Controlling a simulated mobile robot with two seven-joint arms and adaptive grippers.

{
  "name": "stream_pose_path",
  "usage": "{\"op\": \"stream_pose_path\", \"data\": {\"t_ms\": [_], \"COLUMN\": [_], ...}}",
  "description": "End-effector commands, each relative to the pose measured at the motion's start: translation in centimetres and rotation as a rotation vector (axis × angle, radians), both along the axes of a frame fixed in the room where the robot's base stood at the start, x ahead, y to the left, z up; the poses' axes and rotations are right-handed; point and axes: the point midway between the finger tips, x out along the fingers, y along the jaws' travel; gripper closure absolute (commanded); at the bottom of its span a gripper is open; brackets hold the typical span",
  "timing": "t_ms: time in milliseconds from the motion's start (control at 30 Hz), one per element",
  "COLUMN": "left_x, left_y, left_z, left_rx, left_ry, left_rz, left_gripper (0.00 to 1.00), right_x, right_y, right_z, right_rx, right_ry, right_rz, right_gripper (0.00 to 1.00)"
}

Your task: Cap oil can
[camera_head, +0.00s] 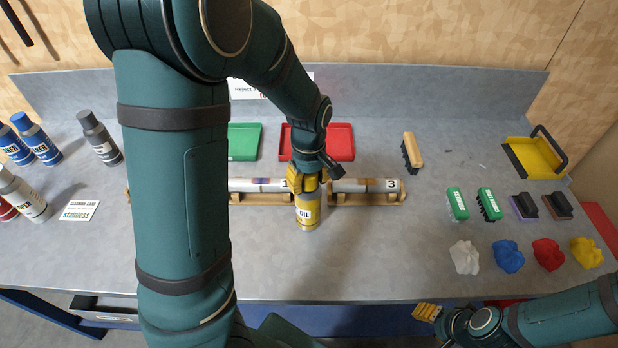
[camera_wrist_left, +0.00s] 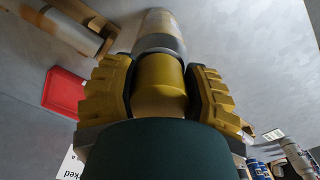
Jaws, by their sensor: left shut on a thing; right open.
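The oil can (camera_head: 307,213) stands upright on the grey bench, its yellow body and white label facing me. My left gripper (camera_head: 308,181) is above it, pointing down, and hides its top in the head view. In the left wrist view my left gripper (camera_wrist_left: 160,90) is shut on a yellow cap (camera_wrist_left: 160,84). The cap is in line with the can's grey shoulder (camera_wrist_left: 160,46) and meets it in the picture; I cannot tell whether it is fully seated. My right gripper (camera_head: 427,312) is empty and open at the bench's front edge.
Metal tubes (camera_head: 366,186) on wooden holders lie behind the can. Green (camera_head: 245,141) and red (camera_head: 342,141) trays stand further back. Several spray cans (camera_head: 101,138) stand at the left. Brushes (camera_head: 457,204) and cloths (camera_head: 465,257) lie at the right. The bench front is mostly clear.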

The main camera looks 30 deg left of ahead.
Motion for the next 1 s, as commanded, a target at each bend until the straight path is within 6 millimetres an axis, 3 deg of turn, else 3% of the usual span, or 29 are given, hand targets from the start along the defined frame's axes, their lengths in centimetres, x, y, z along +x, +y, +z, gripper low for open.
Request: {"op": "stream_pose_path", "data": {"t_ms": [967,1000], "left_x": [0.02,0.02], "left_y": [-0.02,-0.02], "left_z": [-0.21,-0.21], "left_rx": [0.0,0.0], "left_ry": [-0.001,-0.001], "left_rz": [0.0,0.0], "left_gripper": [0.68,0.38], "right_x": [0.0,0.0], "right_y": [0.0,0.0], "right_z": [0.3,0.3], "right_rx": [0.0,0.0], "right_ry": [0.0,0.0], "right_rz": [0.0,0.0], "right_gripper": [0.53,0.53]}}
